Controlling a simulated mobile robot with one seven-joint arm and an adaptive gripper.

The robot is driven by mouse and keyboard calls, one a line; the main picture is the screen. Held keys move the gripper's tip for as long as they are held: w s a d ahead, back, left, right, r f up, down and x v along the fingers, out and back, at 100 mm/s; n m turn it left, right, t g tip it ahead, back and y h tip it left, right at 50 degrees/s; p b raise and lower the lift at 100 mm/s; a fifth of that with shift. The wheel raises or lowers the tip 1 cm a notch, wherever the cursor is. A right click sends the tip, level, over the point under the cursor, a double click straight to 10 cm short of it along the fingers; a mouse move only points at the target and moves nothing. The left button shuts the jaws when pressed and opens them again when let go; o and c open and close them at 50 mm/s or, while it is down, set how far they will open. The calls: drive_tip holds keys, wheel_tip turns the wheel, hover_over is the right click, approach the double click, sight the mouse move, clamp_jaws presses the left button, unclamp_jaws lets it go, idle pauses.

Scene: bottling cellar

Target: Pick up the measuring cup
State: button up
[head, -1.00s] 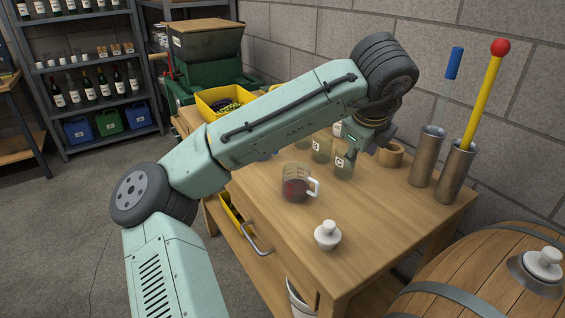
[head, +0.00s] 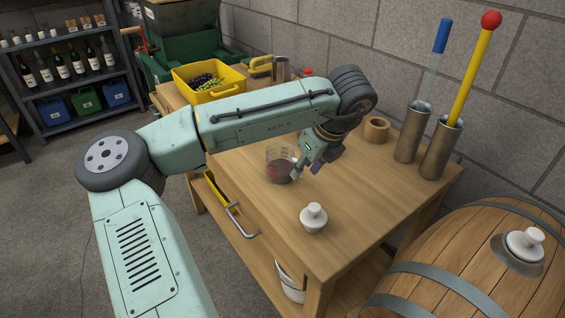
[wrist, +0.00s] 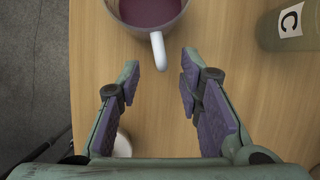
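The measuring cup (head: 279,168) is clear, holds dark red liquid and stands upright on the wooden table (head: 345,215). My gripper (head: 306,172) is low, just right of the cup, and hides its handle in the head view. In the wrist view the cup (wrist: 148,12) is at the top edge, partly cut off, with its white handle (wrist: 159,50) pointing down toward my gripper (wrist: 160,68). The fingers are open and empty. The handle's end appears between the fingertips; I cannot tell its depth relative to them.
A white stopper (head: 313,219) stands nearer the table's front. A jar labelled C (wrist: 288,28) is right of the cup in the wrist view. A wooden ring (head: 376,130) and metal cylinders (head: 410,133) stand at the right. A yellow grape crate (head: 212,95) is behind my arm.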

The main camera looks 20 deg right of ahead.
drive_tip(key=shift+x, duration=1)
clamp_jaws()
